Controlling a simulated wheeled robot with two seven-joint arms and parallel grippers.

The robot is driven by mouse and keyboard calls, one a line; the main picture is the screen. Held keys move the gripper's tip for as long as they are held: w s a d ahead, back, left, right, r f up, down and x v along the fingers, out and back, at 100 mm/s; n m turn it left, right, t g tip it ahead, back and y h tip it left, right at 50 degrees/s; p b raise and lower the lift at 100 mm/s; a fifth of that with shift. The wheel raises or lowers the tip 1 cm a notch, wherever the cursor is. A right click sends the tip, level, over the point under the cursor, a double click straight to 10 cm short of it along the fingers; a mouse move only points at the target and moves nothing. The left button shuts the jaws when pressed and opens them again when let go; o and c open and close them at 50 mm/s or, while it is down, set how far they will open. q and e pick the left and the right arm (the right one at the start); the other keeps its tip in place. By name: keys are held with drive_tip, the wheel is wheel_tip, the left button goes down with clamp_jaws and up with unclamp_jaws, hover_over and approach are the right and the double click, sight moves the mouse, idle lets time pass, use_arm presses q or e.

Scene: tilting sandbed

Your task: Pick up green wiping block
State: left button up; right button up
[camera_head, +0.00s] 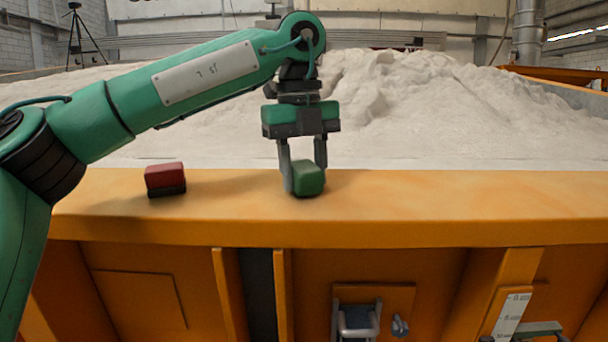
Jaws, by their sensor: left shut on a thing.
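The green wiping block (309,179) is at the orange ledge, right of the red block. My left gripper (305,180) points down from above with its fingers on either side of the block, shut on it. Part of the block's left side is hidden by a finger. I cannot tell whether the block still touches the ledge. My right gripper does not show clearly; a dark and greenish part at the lower right edge is too cut off to tell.
A red block with a dark base (165,179) sits on the orange ledge (440,198) to the left. Pale sand (430,105) is heaped behind the ledge. A metal handle (357,320) is on the front panel below. The ledge's right part is clear.

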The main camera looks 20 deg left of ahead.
sight(307, 164)
use_arm(q)
wheel_tip(307, 164, up, 5)
drive_tip(key=shift+r+b, duration=0.1)
drive_tip(key=shift+b, duration=0.35)
wheel_tip(307, 164, up, 14)
drive_tip(key=p, duration=0.6)
drive_tip(key=shift+r, duration=0.15)
